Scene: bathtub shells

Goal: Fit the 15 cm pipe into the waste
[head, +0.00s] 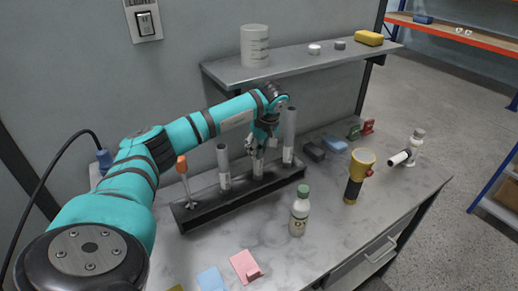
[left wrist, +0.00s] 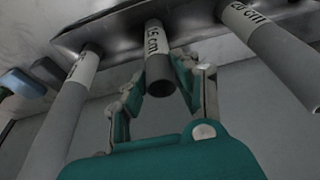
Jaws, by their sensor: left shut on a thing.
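The 15 cm pipe (left wrist: 154,42) is a short grey tube with a white label reading "15 cm". It stands in the middle of a dark rack (head: 240,196) on the bench, its lower end still at the rack, and its top end shows open in the left wrist view. My left gripper (head: 258,148) is over it from above, its two fingers (left wrist: 171,80) closed on the tube near its top end. A white fitting with a side spout (head: 414,148) stands at the bench's right end; it may be the waste. My right gripper is not in view.
A shorter grey pipe (head: 223,168) and a taller one (head: 290,135) flank the gripper closely in the rack, with an orange-handled tool (head: 183,168). A green-capped bottle (head: 299,212) and a yellow torch (head: 358,178) stand in front. A shelf (head: 290,68) hangs above.

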